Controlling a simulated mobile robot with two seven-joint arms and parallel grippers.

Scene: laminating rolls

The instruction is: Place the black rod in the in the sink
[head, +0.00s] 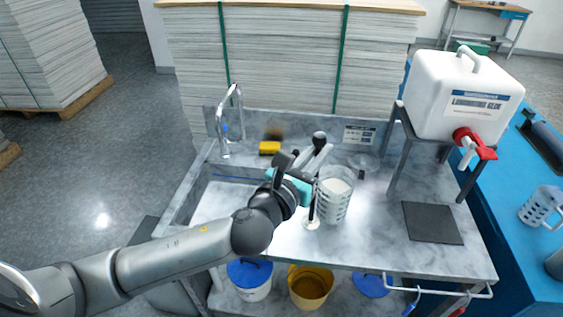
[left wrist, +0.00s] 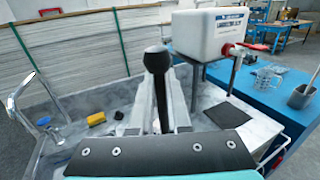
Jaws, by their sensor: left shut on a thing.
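My left gripper (head: 316,158) is above the counter, right of the sink (head: 213,204). It is shut on the black rod (head: 319,138), whose round black knob stands up above the fingers. The rod is near upright; its lower part shows as a dark line below the gripper, above a small white disc (head: 311,223). I cannot tell whether they touch. The left wrist view shows the rod (left wrist: 157,85) between the fingers (left wrist: 160,115). The sink's basin is partly hidden behind my left arm. My right gripper is not in view.
A clear measuring jug (head: 333,203) with white contents stands close right of the rod. The tap (head: 229,120) and a yellow sponge (head: 269,148) are at the back. A white glue container (head: 462,95) stands on a rack at right, beside a dark mat (head: 432,223).

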